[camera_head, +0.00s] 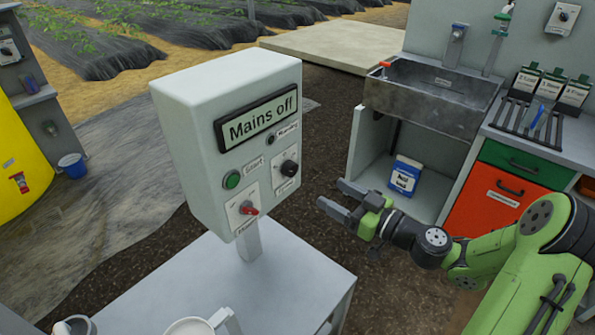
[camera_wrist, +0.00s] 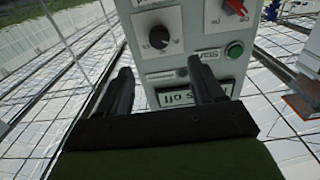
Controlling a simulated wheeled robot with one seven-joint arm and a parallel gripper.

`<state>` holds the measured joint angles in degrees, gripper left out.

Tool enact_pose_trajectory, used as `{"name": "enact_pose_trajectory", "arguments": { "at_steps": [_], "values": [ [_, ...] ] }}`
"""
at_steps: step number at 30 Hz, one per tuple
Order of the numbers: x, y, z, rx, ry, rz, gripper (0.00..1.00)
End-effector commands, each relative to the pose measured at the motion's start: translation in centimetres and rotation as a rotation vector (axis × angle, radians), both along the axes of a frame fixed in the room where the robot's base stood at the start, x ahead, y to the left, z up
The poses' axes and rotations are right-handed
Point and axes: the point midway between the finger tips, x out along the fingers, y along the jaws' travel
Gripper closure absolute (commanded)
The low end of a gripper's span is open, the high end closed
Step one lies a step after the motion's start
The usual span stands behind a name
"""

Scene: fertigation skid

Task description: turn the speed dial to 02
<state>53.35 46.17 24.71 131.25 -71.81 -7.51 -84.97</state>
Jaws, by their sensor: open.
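A black round dial (camera_head: 289,168) on a white square plate sits at the right side of the front of a pale control box (camera_head: 197,150). Its label and setting are too small to read. The dial also shows in the wrist view (camera_wrist: 159,37), where the panel appears upside down, ahead of the fingers. My gripper (camera_head: 333,195) is open and empty, right of the box and apart from it. In the wrist view its two dark fingers (camera_wrist: 160,70) point toward the panel, with the dial roughly between their directions.
The box carries a "Mains off" sign (camera_head: 257,117), a green button (camera_head: 232,180) and a red switch (camera_head: 249,208) left of the dial. It stands on a post above a grey table (camera_head: 290,275). A sink (camera_head: 430,95) and cabinet are at the right.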

Motion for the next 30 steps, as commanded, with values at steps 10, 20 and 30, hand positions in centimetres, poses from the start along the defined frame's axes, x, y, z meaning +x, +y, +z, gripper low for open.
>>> {"name": "enact_pose_trajectory", "arguments": {
  "at_steps": [10,20,30],
  "values": [
    [6.2,6.4,0.0,-0.001,-0.001,0.004,0.33],
    [8.7,8.8,0.0,0.000,0.001,-0.001,0.33],
    [8.7,8.8,0.0,0.000,0.003,0.000,0.57]
  ]
}}
